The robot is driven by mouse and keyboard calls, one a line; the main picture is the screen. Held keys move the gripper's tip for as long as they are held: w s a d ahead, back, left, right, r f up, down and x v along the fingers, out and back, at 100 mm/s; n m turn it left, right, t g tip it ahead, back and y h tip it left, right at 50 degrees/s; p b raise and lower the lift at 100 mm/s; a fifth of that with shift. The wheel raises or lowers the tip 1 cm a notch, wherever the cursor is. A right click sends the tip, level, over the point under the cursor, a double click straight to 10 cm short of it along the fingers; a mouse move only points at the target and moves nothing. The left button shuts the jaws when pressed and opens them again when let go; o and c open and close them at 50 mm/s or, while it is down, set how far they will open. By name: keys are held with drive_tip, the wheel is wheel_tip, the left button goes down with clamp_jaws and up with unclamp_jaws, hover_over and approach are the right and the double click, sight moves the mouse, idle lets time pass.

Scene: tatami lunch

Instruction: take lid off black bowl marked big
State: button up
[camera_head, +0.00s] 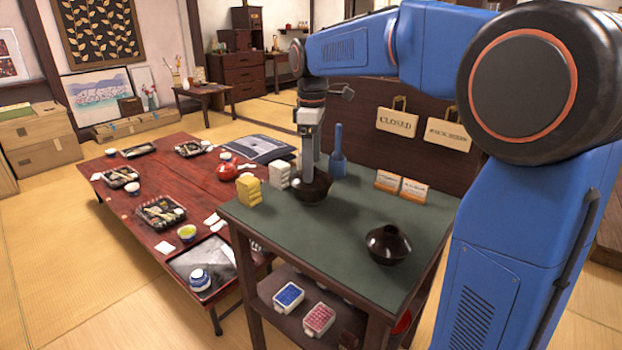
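A black bowl (313,188) stands at the back of the green-topped table (330,225). My gripper (308,172) points straight down onto it, with its fingertips at the bowl's top. The fingers overlap in this view, so I cannot tell whether they are open or shut on a lid. A second black bowl (388,245) with a lid and a knob on top stands nearer, at the front right of the table, apart from my gripper. Two small cards (388,181) (413,191) stand at the back right; their writing is too small to read.
A blue bottle-shaped object (338,152) stands right behind the gripper. Yellow (249,190) and white (278,175) stacks stand left of the bowl. A low red table (135,225) with dishes is at left. The table top between the bowls is clear.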

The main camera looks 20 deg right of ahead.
drive_tip(key=shift+f, duration=0.95)
drive_tip(key=c, duration=1.4)
drive_tip(key=shift+o, duration=0.2)
